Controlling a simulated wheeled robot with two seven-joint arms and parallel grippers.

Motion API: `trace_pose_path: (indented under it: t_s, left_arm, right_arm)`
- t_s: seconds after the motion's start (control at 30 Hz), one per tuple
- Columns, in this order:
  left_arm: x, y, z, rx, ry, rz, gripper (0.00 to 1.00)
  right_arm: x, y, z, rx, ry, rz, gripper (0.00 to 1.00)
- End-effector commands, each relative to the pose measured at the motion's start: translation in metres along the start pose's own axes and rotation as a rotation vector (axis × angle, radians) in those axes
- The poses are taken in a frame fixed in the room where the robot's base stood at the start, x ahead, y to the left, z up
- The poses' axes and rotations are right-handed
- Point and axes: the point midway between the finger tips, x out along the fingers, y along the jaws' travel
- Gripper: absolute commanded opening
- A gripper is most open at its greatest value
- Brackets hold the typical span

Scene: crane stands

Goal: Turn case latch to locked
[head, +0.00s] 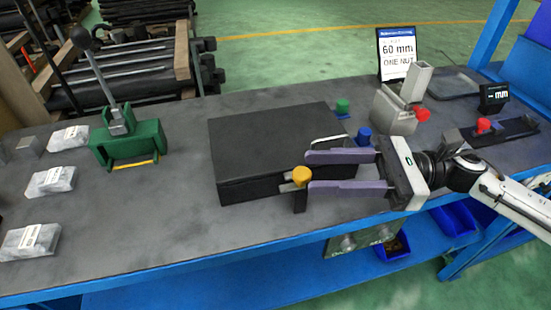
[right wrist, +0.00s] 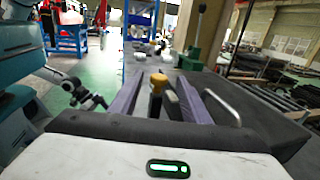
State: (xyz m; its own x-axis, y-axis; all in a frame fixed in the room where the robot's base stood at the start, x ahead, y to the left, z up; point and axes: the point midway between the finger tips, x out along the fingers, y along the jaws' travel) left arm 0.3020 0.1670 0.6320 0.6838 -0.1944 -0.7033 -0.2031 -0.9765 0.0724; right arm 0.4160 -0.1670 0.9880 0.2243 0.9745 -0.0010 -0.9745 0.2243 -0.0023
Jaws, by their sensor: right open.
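The black case (head: 265,145) lies flat and closed on the dark bench top. Its yellow latch knob (head: 300,175) is at the case's front right corner, above a short dark piece. The knob also shows in the right wrist view (right wrist: 157,80). My right gripper (head: 308,172) comes in from the right with its purple fingers apart, one on each side of the knob at the fingertips. It is open; I cannot tell whether either finger touches the knob. A jointed arm part, seemingly my left arm, shows at the left of the right wrist view; its jaws are not clear.
A green clamp (head: 130,145) with a tall lever stands left of the case, beside several wrapped packs (head: 50,181). Blue (head: 363,136) and green (head: 342,107) knobs and a grey block with a red knob (head: 421,113) are right of the case. A sign (head: 397,55) stands behind.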

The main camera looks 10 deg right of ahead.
Motion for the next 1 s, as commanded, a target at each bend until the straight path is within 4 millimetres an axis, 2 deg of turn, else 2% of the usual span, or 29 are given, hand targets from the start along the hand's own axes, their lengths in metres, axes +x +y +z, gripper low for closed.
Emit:
trace_pose_path:
  t_s: [0.03,0.2,0.4,0.57,0.8,0.83,1.0]
  left_arm:
    - [-0.005,0.001,0.001,-0.002,-0.009,0.0,0.77]
    - [-0.013,0.002,0.004,-0.006,-0.023,0.001,0.77]
    - [-0.018,0.002,-0.003,-0.006,-0.021,0.0,0.77]
    - [-0.019,0.001,-0.005,-0.005,-0.019,-0.001,0.77]
    - [-0.016,0.0,-0.012,-0.003,-0.007,-0.003,0.77]
    - [-0.016,0.0,-0.012,-0.002,-0.006,-0.003,0.77]
    - [-0.016,0.0,-0.013,-0.002,-0.006,-0.003,0.77]
  right_arm:
    - [0.011,0.0,0.005,-0.002,-0.006,0.003,0.43]
    - [0.043,0.0,0.005,0.0,-0.006,0.001,0.43]
    - [0.071,0.0,0.003,0.002,-0.004,0.0,0.43]
    - [0.079,0.0,0.001,0.002,-0.001,-0.001,0.43]
    - [0.08,0.0,0.0,0.002,-0.001,-0.001,0.43]
    - [0.08,0.0,0.0,0.002,-0.001,-0.001,0.41]
    - [0.08,0.0,0.0,0.002,-0.001,-0.001,0.13]
